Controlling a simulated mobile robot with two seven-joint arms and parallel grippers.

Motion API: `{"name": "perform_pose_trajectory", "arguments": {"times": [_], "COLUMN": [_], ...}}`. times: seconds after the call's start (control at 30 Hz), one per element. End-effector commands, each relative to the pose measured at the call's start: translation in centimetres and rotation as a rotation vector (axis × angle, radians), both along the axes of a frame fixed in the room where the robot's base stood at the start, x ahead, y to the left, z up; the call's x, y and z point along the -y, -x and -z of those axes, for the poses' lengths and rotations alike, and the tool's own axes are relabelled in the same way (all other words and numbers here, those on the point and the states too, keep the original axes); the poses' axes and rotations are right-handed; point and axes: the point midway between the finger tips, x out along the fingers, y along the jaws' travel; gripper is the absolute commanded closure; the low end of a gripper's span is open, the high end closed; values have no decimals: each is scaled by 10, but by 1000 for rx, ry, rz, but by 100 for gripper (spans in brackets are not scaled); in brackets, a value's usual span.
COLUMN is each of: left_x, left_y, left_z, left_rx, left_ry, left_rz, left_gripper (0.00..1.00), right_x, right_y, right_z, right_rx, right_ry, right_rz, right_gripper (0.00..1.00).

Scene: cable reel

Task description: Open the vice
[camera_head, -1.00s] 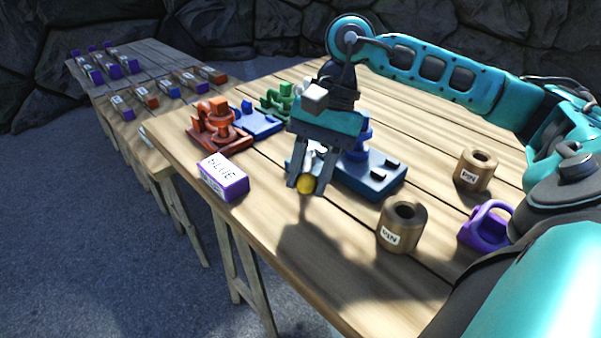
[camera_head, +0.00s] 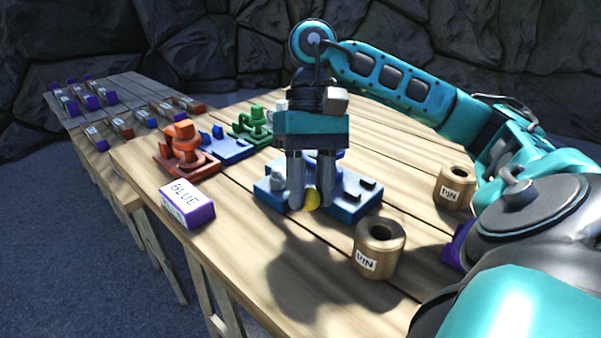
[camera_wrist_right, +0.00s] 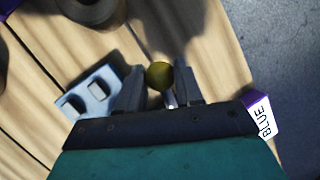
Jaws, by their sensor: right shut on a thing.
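The blue vice (camera_head: 352,205) stands on the wooden table, with dark raised blocks on its right part. A yellow ball knob (camera_head: 311,201) shows at its front edge. In the right wrist view the knob (camera_wrist_right: 159,75) sits on a short silver rod (camera_wrist_right: 169,99), between the fingers. My right gripper (camera_head: 311,192) points down in front of the vice, its fingers shut on this knobbed handle. The gripper hides the middle of the vice and its jaws. In the right wrist view a light blue slotted part (camera_wrist_right: 92,92) lies left of the fingers. My left gripper is not in view.
Two brown PIN cylinders (camera_head: 379,249) (camera_head: 455,188) stand to the right. A purple part (camera_head: 456,248) is partly behind my arm. A BLUE box (camera_head: 187,206) lies at the left edge. Red (camera_head: 186,152) and green (camera_head: 252,126) fixtures stand farther back.

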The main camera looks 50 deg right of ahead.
Motion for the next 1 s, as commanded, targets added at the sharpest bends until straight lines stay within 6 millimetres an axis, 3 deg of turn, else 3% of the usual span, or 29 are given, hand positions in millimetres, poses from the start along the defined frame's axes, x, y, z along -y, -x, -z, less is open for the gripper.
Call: {"name": "perform_pose_trajectory", "arguments": {"times": [0.73, 0.77, 1.0], "left_x": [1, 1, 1], "left_y": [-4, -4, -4], "left_z": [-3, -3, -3], "left_rx": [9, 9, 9], "left_ry": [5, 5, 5], "left_rz": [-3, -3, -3], "left_gripper": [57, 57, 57], "right_x": [8, 8, 8], "right_y": [0, 0, 1], "right_z": [-1, -1, 0], "right_rx": [4, 4, 2], "right_ry": [0, 0, 0], "right_rz": [-89, -89, -89], "right_gripper": [100, 63, 40]}}
